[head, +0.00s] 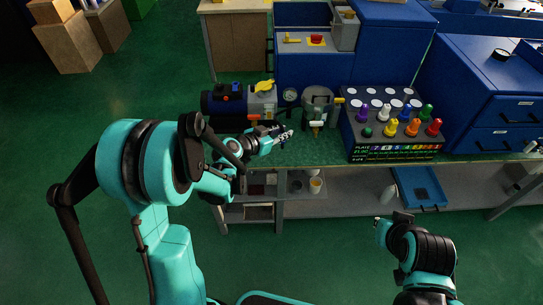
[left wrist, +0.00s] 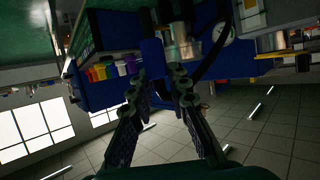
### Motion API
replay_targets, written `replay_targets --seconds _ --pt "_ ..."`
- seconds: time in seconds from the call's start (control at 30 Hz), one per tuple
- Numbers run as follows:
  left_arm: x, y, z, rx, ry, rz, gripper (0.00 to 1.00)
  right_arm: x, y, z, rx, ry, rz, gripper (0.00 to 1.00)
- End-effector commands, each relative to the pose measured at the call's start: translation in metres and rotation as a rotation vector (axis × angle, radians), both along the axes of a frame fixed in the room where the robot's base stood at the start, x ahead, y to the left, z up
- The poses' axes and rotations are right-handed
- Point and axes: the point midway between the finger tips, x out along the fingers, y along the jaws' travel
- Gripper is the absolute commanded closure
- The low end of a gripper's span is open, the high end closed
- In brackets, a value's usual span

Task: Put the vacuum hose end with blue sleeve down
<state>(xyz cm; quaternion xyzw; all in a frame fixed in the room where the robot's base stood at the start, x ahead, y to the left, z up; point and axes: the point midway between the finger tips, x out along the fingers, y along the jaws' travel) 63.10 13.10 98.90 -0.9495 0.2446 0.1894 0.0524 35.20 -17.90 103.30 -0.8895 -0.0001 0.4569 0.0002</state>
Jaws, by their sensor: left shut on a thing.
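My left gripper (head: 281,136) is at the bench's front edge, in front of the small grey pot and the blue pump. In the left wrist view its two fingers (left wrist: 160,84) are closed around a narrow dark blue piece (left wrist: 153,54), which appears to be the blue sleeve of the vacuum hose end. A dark hose (left wrist: 211,55) curves close by in that view. In the head view the held end is mostly hidden by the gripper. My right gripper (head: 390,226) is low at the right, in front of the bench; its fingers are too unclear to read.
The pump (head: 225,103), a gauge (head: 290,95) and the grey pot (head: 318,103) stand behind the left gripper. A rack (head: 365,147) with several coloured pegs is to the right. A little green bench top (head: 310,150) is bare. A blue tray (head: 425,190) sits on the lower shelf.

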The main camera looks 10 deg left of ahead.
Motion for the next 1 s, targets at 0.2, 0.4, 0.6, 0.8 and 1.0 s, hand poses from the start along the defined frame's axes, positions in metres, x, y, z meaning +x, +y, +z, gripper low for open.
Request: replay_targets --seconds 0.2,0.4,0.6,0.8,1.0 --pt "0.027 -0.018 -0.029 0.0 -0.004 -0.07 1.0 0.0 0.0 -0.004 0.0 0.0 0.0 1.0" --pt "0.046 0.008 -0.053 0.0 -0.004 -0.075 1.0 0.0 0.0 -0.016 0.0 0.0 0.0 1.0" --pt "0.072 0.048 -0.082 0.0 -0.004 -0.076 1.0 0.0 0.0 -0.031 0.0 0.0 0.0 1.0" --pt "0.088 0.073 -0.099 0.001 -0.005 -0.077 1.0 0.0 0.0 -0.039 0.0 0.0 0.0 1.0" --pt "0.091 0.078 -0.109 0.001 -0.005 -0.078 1.0 0.0 0.0 -0.044 0.0 0.0 0.0 1.0"
